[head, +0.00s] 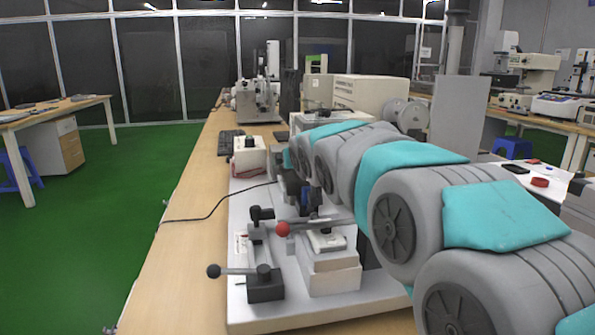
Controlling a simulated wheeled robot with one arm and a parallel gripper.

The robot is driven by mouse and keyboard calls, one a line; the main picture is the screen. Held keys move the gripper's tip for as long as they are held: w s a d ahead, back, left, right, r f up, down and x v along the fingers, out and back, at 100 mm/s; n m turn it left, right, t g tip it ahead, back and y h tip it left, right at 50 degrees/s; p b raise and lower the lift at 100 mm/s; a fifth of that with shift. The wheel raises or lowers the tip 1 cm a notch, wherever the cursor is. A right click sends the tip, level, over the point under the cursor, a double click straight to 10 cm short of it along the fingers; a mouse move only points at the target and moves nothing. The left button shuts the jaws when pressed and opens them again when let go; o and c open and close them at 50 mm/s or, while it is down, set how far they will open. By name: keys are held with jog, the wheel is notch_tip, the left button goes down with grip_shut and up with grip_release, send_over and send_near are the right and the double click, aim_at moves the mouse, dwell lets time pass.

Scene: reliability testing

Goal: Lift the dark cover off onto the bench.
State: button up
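My arm reaches in from the lower right, and its far end hangs over a white test rig (245,310) on the bench (180,260). My gripper is not clearly visible; the arm hides its fingers. Dark and blue parts show below the arm's end, but I cannot tell which belong to the gripper and which to the rig. I cannot make out the dark cover for certain. The rig carries a black clamp block (265,288), a lever with a red ball (283,229), a lever with a black knob (214,271) and a pale stepped block (335,276).
A small cream box (249,155) with a dark top stands behind the rig, near a black keyboard (230,142). A black cable (210,212) crosses the bench's left side. Bare bench lies left of the rig. Grey instruments (257,103) stand farther back.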

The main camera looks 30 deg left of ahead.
jog(key=c, duration=1)
jog(key=shift+r, duration=0.1)
